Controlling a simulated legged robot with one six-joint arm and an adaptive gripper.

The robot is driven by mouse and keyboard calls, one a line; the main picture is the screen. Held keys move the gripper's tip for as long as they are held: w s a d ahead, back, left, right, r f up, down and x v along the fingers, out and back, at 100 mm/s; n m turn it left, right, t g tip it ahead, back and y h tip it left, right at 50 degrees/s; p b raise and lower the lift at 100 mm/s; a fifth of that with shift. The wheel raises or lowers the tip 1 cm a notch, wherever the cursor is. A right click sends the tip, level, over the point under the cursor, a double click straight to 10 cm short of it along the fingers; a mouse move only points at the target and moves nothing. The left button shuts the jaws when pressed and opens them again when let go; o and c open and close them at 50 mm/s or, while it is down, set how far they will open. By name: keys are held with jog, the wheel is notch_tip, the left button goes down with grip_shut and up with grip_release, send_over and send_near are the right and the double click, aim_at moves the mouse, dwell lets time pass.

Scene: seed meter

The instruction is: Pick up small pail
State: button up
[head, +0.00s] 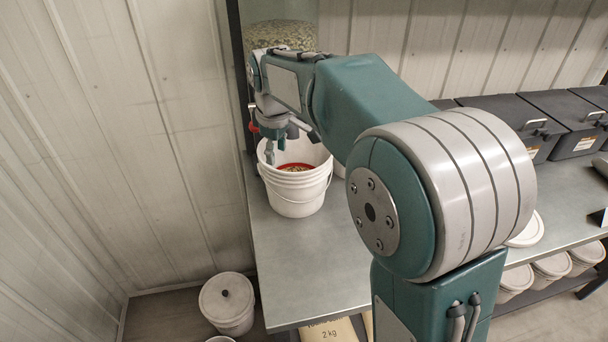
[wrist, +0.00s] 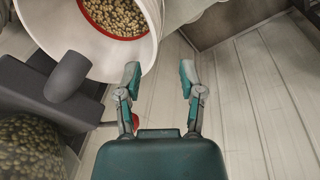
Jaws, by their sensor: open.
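The small pail (head: 296,196) is white with a wire handle. It stands upright near the left end of the metal bench, with seeds and a red ring inside. In the wrist view the pail (wrist: 147,52) fills the upper left, its rim close to the left fingertip. My gripper (wrist: 159,75) is open with nothing held. In the head view my gripper (head: 280,147) is at the pail's rim, left of its middle, partly hidden by my arm. I cannot tell whether the fingers straddle the pail wall.
A clear hopper of seeds (head: 282,36) stands behind the pail; its grey spout (wrist: 68,76) and red knob (wrist: 107,124) are close to my gripper. A ribbed wall (head: 180,150) is at left. Black bins (head: 500,115) line the bench's back right. A lidded bucket (head: 228,303) is on the floor.

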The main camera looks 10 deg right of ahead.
aim_at(279, 188)
jog(key=w+f, duration=0.1)
jog(key=f, duration=0.2)
jog(key=w+f, duration=0.1)
jog(key=f, duration=0.3)
jog(key=w+f, duration=0.1)
jog(key=f, duration=0.3)
jog(key=shift+d+f, duration=0.2)
grip_shut()
jog(key=shift+r, duration=0.1)
